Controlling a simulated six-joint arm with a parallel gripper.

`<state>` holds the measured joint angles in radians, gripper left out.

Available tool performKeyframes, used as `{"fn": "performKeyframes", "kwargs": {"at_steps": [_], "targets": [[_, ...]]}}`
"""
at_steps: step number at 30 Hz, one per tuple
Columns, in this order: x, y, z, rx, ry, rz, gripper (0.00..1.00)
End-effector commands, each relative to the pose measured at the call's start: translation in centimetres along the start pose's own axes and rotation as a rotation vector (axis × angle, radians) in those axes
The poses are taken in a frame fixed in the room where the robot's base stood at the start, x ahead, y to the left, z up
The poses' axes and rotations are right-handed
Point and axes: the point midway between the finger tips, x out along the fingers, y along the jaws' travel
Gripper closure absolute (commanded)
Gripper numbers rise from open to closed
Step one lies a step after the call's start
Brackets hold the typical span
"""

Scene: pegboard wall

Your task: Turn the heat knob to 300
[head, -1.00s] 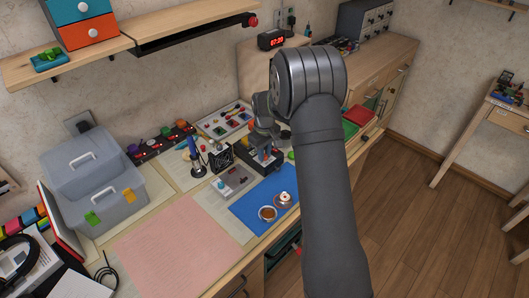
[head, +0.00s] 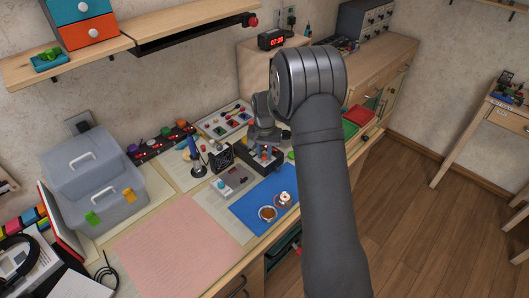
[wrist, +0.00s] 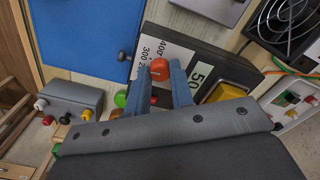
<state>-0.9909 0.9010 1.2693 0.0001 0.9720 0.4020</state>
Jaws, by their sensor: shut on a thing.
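The heat knob (wrist: 159,70) is a small orange-red knob on a dark box with a pale scale panel (wrist: 178,52) in the wrist view. The printed numbers 300, 400 and a large 50 show on the panel; a further number beside 300 is partly hidden. I cannot read a pointer on the knob. My gripper (wrist: 162,66) has its two blue fingers on either side of the knob and is shut on it. In the head view the box (head: 266,158) is partly hidden under my gripper.
A yellow block-like part (wrist: 226,92) sits beside my right finger. A black fan (wrist: 285,20) stands at the upper right. A grey box with coloured knobs (wrist: 72,100) is at the left. A soldering iron stand (head: 197,165) is left of the fan.

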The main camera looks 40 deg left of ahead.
Motion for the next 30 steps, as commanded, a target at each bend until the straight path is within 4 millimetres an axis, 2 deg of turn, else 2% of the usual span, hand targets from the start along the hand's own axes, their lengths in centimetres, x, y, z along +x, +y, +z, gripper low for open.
{"fn": "performKeyframes", "kwargs": {"at_steps": [15, 30], "targets": [[-0.16, -0.04, -0.12, 0.394, 0.004, -0.002, 1.0], [-0.17, -0.03, -0.14, 0.505, 0.004, -0.002, 1.0]]}}
